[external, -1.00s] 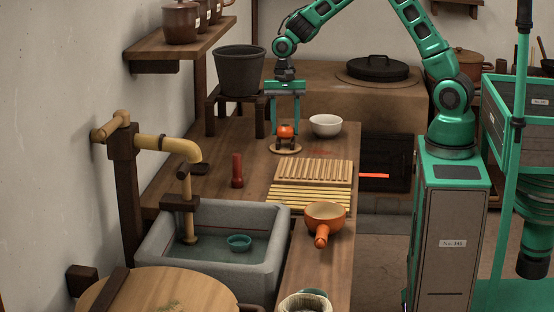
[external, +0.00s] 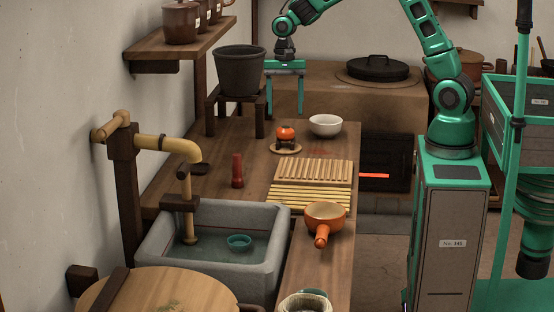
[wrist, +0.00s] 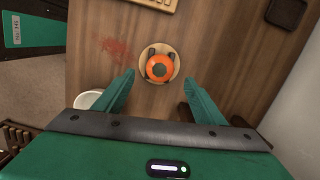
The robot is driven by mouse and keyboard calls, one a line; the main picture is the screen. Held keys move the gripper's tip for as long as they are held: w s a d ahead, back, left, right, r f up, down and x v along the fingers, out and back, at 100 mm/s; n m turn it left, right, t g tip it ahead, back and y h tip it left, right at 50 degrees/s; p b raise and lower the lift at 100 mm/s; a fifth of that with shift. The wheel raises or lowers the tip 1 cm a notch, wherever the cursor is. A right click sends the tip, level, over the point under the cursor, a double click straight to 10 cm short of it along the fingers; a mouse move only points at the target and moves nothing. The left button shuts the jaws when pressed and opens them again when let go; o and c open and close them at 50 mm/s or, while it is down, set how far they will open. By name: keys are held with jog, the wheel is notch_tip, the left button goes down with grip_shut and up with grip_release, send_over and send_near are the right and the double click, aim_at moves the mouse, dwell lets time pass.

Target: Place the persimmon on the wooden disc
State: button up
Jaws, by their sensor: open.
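The orange persimmon (external: 285,132) rests on a small dark footed stand on the round wooden disc (external: 285,150), on the counter. In the wrist view the persimmon (wrist: 159,67) is seen from above, with dark parts of the stand around it and the pale rim of the disc (wrist: 143,73) showing. My gripper (external: 285,112) is open and empty, fingers pointing down. It is above the persimmon and apart from it.
A white bowl (external: 325,125) stands right of the disc. A dark bucket (external: 240,72) on a stand is behind left. Slatted wooden racks (external: 312,172), a red-brown upright piece (external: 237,171) and an orange pan (external: 325,216) lie nearer.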

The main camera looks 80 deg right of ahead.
notch_tip(320, 180, up, 6)
jog(key=r, duration=0.1)
jog(key=s+d+r+n+h, duration=0.1)
jog(key=s+d+r+n, duration=0.2)
jog(key=s, duration=0.8)
jog(key=s+d+r+n+h, duration=0.1)
jog(key=s+d+r+n, duration=0.2)
jog(key=s, duration=0.7)
jog(key=s+d+f+n, duration=0.1)
jog(key=s+f+n, duration=0.3)
jog(key=s, duration=1.2)
jog(key=shift+s+d+f+y, duration=0.15)
jog(key=shift+s+d+y, duration=0.05)
jog(key=shift+y, duration=0.2)
